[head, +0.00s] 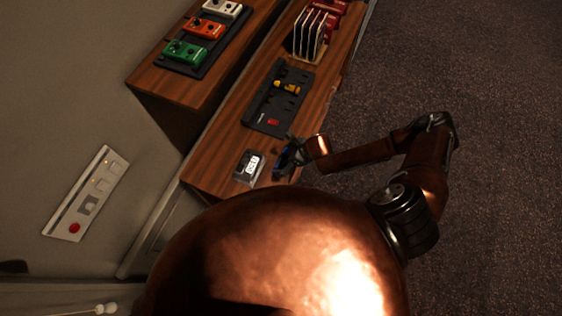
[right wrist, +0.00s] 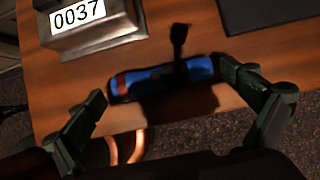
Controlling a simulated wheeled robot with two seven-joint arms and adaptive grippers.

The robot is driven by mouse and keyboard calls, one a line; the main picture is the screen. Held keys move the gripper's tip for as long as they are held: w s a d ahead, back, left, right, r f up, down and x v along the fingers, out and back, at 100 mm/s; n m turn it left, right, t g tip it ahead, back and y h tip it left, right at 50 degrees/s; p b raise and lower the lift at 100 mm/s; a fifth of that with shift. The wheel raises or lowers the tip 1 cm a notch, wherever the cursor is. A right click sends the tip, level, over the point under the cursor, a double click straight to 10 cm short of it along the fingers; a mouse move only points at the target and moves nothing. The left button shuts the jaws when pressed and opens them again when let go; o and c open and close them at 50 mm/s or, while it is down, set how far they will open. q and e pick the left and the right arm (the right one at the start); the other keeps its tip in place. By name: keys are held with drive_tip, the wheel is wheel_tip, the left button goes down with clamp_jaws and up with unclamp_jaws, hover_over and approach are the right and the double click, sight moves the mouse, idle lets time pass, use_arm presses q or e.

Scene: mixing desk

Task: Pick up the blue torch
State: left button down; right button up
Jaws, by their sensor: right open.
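The blue torch (right wrist: 165,80) lies on the wooden desk top near its edge in the right wrist view, with a reddish part at its left end. A thin dark upright shape crosses its middle. My right gripper (right wrist: 174,92) is open, with one finger near each end of the torch. I cannot tell whether either finger touches it. In the head view my right gripper (head: 288,157) is at the desk's near right edge and largely hides the torch. My left gripper is not in view.
A grey box with a number label (head: 249,167) stands close left of the gripper. A dark tray (head: 262,112) with yellow and red items lies beyond. Farther back is a rack of upright plates (head: 310,35). Colored pedals (head: 185,52) sit on a raised shelf. Open floor lies right.

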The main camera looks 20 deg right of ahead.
drive_tip(key=shift+x, duration=1.05)
drive_tip(key=c, duration=1)
